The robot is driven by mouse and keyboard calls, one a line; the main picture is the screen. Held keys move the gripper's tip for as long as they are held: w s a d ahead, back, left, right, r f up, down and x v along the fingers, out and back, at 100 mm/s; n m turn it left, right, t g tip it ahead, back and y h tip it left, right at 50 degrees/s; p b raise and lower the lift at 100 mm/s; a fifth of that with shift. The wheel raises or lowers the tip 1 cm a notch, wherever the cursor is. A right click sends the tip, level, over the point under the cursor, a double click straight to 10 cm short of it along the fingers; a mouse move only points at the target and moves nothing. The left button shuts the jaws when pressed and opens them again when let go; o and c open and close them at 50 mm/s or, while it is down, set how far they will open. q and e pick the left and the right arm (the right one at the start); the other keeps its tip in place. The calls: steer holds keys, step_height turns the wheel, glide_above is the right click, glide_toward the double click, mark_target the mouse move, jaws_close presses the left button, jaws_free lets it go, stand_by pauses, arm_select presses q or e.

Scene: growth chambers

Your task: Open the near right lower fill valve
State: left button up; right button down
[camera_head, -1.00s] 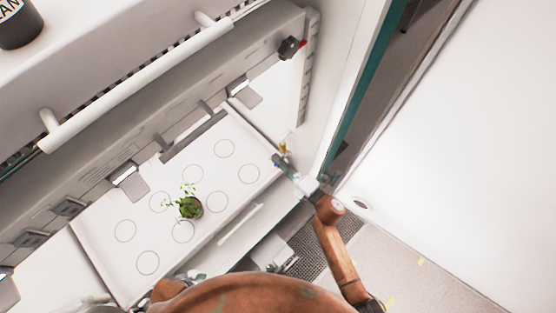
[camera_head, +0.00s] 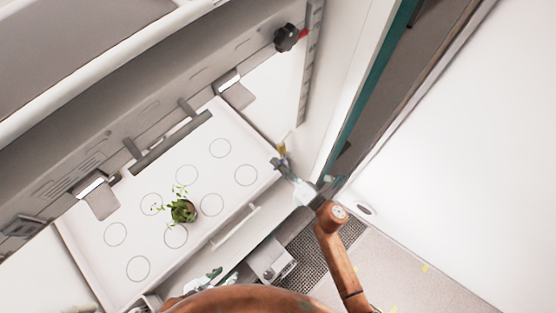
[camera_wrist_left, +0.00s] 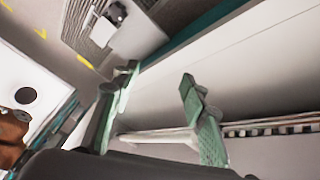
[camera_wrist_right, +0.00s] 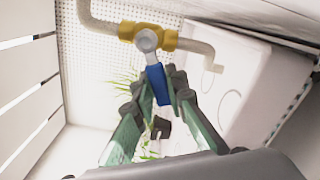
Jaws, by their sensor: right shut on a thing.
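The fill valve has a yellow brass body (camera_wrist_right: 148,36) on a pale pipe, with a blue lever handle (camera_wrist_right: 157,85) pointing down toward me in the right wrist view. In the head view the valve is a small yellow spot (camera_head: 282,149) at the right end of the tray. My right gripper (camera_head: 278,163) is at it, its fingers (camera_wrist_right: 163,97) closed around the blue handle. The handle is partly hidden by the fingers. My left gripper (camera_head: 208,280) is low in the head view, below the tray; its fingers (camera_wrist_left: 158,80) are apart and empty in the left wrist view.
A white tray (camera_head: 110,268) with printed circles bears a small potted plant (camera_head: 182,210). A black knob (camera_head: 286,37) with a red mark is on the frame above. A white wall closes the right side; a floor grate (camera_head: 312,246) lies below.

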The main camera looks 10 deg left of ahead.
arm_select(q)
steer(key=shift+w+a+f+t+b, duration=0.1)
steer(key=shift+a+f+t+b, duration=0.15)
steer(key=shift+f, duration=0.35)
steer(key=shift+a+f+t+b, duration=0.15)
steer(key=shift+a+f+b, duration=0.1)
steer(key=shift+f, duration=0.35)
arm_select(e)
steer(key=shift+d+f+n, duration=0.15)
steer(key=shift+f+n, duration=0.4)
steer(key=shift+n, duration=0.25)
arm_select(q)
steer(key=shift+w+a+f, duration=0.1)
steer(key=shift+w+f, duration=0.05)
steer(key=shift+f, duration=0.15)
arm_select(e)
steer(key=c, duration=2.3)
jaws_free()
steer(key=o, duration=0.4)
steer(key=shift+w+r, duration=0.1)
steer(key=shift+r, duration=0.05)
arm_select(q)
steer(key=shift+r, duration=0.1)
